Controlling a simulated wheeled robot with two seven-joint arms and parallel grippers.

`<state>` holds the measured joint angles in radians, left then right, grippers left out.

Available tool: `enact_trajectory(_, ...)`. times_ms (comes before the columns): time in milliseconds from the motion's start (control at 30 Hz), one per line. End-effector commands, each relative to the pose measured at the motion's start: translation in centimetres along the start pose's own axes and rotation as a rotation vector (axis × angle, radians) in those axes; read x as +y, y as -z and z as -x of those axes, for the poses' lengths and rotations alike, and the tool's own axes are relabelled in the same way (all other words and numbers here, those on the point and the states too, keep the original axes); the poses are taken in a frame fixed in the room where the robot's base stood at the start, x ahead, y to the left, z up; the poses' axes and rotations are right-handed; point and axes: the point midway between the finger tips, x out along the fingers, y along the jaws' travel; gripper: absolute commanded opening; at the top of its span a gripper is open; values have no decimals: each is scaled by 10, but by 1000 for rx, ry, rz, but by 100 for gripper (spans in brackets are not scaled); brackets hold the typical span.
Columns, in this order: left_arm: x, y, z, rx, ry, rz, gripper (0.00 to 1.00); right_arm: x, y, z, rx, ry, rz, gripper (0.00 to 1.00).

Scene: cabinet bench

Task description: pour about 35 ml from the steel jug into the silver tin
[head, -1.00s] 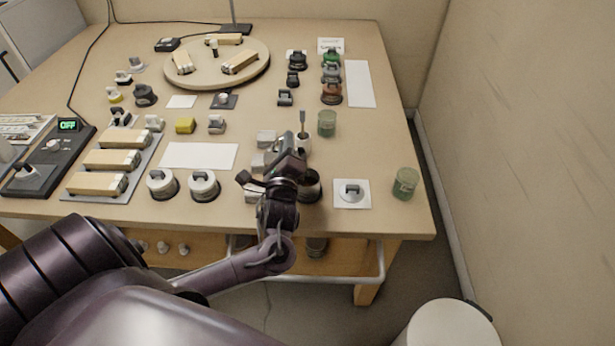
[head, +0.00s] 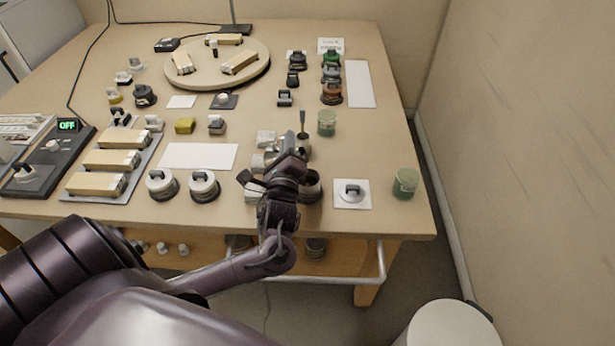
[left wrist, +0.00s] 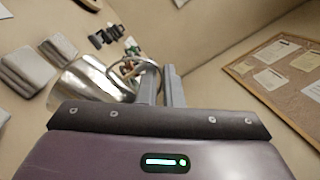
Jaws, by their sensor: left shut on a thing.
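My left gripper (head: 288,162) is over the front right of the bench. In the left wrist view its two fingers (left wrist: 162,84) are closed at the loop handle of the shiny steel jug (left wrist: 92,82). In the head view the jug is mostly hidden by my gripper and wrist, so its tilt and contents cannot be told. A round, dark-mouthed metal container (head: 312,190), which looks like the silver tin, stands just right of my gripper, partly covered by it. No stream of liquid shows. My right gripper is not in view.
Green glass jars (head: 405,184) and (head: 327,123) stand to the right. A white square with a small lidded piece (head: 351,193) lies right of the tin.

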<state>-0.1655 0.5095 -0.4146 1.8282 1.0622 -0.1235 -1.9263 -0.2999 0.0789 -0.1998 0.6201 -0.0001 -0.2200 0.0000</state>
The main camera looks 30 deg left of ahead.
Motion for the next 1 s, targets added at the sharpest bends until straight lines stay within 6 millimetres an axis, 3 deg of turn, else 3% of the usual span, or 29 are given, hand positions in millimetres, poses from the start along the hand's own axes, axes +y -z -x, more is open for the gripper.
enact_trajectory(1000,-6,1,0,-4,19,-57,0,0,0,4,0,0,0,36)
